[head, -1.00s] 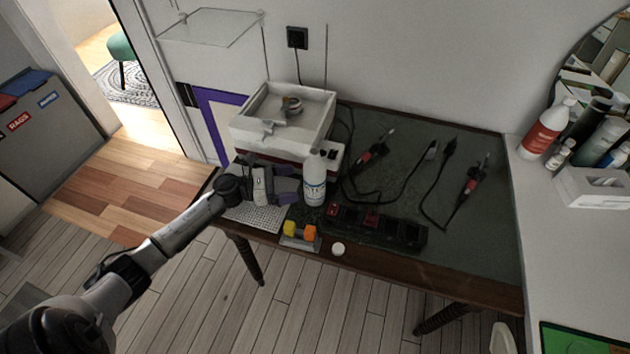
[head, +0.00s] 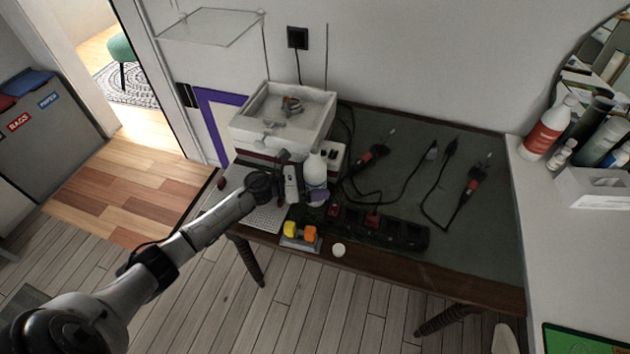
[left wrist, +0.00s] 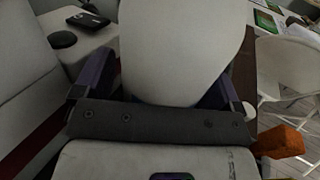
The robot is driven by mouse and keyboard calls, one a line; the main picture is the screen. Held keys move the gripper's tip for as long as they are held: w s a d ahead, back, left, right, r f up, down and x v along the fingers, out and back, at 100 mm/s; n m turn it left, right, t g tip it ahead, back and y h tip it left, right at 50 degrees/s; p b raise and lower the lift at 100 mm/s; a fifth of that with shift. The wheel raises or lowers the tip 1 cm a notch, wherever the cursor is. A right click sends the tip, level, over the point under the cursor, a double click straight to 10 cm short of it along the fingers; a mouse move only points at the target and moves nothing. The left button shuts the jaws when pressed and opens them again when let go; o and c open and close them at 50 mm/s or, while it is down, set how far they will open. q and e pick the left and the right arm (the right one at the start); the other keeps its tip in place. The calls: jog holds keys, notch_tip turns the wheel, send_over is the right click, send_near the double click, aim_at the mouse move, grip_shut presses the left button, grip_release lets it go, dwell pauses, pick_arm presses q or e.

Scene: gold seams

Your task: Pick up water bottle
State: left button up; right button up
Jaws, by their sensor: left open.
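The white water bottle (head: 316,168) stands upright near the front edge of the dark desk, left of the middle. My left gripper (head: 311,182) is open around the bottle's body, with its purple fingers on either side of it. In the left wrist view the bottle (left wrist: 180,50) fills the upper middle, between the two fingers of the left gripper (left wrist: 158,88). I cannot tell whether the fingers touch it. The gripper partly hides the bottle's lower part in the head view. My right gripper is not in view.
A white box (head: 283,118) stands close behind the bottle. A black power strip (head: 385,229) lies to the right, and a holder with yellow and orange pieces (head: 300,233) sits in front. Soldering-type tools with cables lie farther right.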

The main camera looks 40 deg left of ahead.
aim_at(320, 171)
pick_arm(q)
jog(key=shift+c, duration=0.2)
jog(key=c, duration=1.1)
jog(key=shift+r, duration=0.15)
jog(key=shift+r+p, duration=0.4)
jog(key=shift+r, duration=0.6)
jog(key=shift+d+r+p, duration=0.2)
jog(key=shift+r+p, duration=0.05)
jog(key=shift+r, duration=0.35)
jog(key=shift+d+r+p, duration=0.15)
jog(key=shift+r+p, duration=0.05)
jog(key=shift+r, duration=0.4)
jog(key=shift+w+d+r+p, duration=0.1)
jog(key=shift+d+r+p, duration=0.8)
jog(key=shift+d, duration=0.9)
jog(key=shift+s+d+r+p, duration=0.1)
jog(key=shift+d+r+p, duration=0.45)
jog(key=shift+d+r, duration=0.95)
jog(key=shift+w+d+r+p, duration=0.1)
jog(key=shift+d+r+p, duration=0.65)
jog(key=shift+d, duration=1.3)
jog(key=shift+d, duration=0.15)
